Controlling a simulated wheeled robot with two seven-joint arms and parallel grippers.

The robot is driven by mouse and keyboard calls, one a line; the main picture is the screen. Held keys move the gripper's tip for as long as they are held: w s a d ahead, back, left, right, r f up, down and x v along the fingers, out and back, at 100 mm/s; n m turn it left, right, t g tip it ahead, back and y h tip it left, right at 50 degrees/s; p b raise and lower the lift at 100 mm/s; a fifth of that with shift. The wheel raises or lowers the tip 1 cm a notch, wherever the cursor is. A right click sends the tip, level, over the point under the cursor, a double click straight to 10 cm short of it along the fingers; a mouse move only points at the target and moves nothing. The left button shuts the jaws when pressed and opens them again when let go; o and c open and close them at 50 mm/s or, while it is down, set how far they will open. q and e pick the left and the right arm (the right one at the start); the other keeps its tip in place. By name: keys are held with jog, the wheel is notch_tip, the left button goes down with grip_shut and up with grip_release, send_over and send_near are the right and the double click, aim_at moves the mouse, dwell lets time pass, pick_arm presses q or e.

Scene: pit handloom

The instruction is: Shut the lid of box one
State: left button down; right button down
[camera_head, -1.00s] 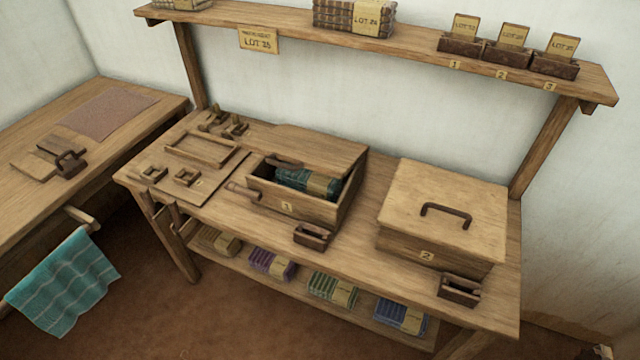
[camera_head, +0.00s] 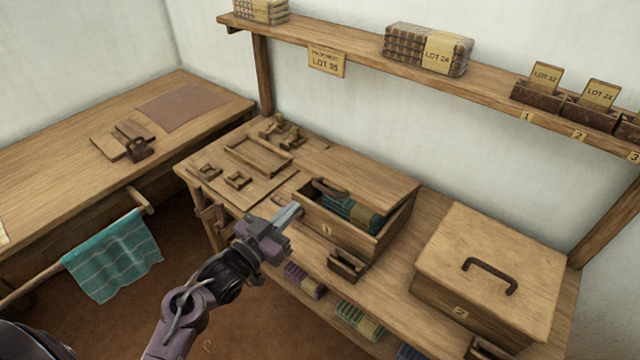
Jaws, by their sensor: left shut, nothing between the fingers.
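My right gripper is not in view.
Closed box two (camera_head: 490,270) stands to the right. A small wooden holder (camera_head: 347,264) sits before box one. A tray (camera_head: 259,156) and small wooden pieces lie left. A shelf (camera_head: 480,77) runs above the bench (camera_head: 400,290). A teal towel (camera_head: 112,256) hangs at left.

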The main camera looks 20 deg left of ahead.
pick_arm(q)
jog(key=w+d+r+p, duration=0.3)
jog(key=w+r, duration=0.2)
jog(key=w, duration=0.4)
jog(key=shift+m+h, duration=0.3)
jog(key=f, duration=0.2)
jog(key=f+p, duration=0.1)
jog(key=f, duration=0.1)
jog(key=shift+s+d+f, duration=0.1)
jog(key=shift+s+d, duration=0.05)
jog(key=shift+s, duration=0.25)
